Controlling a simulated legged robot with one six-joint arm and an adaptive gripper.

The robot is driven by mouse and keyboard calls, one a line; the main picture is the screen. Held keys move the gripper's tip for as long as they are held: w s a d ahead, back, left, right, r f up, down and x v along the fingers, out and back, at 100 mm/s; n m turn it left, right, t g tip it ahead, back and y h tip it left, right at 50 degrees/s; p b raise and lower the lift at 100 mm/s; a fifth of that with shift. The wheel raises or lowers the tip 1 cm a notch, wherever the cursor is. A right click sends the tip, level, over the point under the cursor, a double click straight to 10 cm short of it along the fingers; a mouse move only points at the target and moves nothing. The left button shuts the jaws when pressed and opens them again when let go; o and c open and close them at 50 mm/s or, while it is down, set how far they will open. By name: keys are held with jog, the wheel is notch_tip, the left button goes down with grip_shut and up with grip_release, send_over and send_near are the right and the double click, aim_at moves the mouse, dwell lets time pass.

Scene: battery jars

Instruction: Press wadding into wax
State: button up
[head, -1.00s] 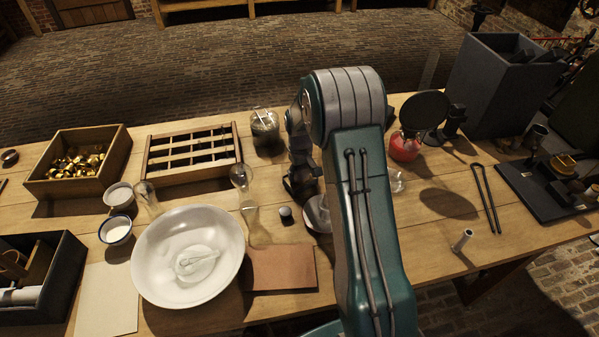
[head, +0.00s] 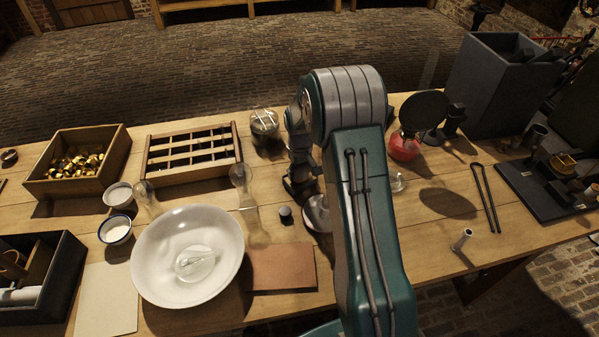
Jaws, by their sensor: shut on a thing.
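My gripper (head: 300,187) is dark and points down left of my green arm. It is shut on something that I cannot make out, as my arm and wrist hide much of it. A silvery round dish (head: 318,214) shows beside the fingers, partly behind my arm; I cannot tell whether they touch. A small grey cylinder (head: 285,213) stands just left of it. A clear jar (head: 265,124) with dark contents and pale strips at its top stands behind. I cannot clearly identify the wadding or the wax.
A white bowl (head: 150,255) holding a small clear round thing, clear glass pieces (head: 241,178) and a brown sheet (head: 282,268) are at left and centre. A slotted wooden rack (head: 148,165) stands behind. A red burner (head: 404,147) and dark tongs (head: 486,198) are at right.

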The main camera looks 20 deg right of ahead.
jog(key=shift+r, duration=3.3)
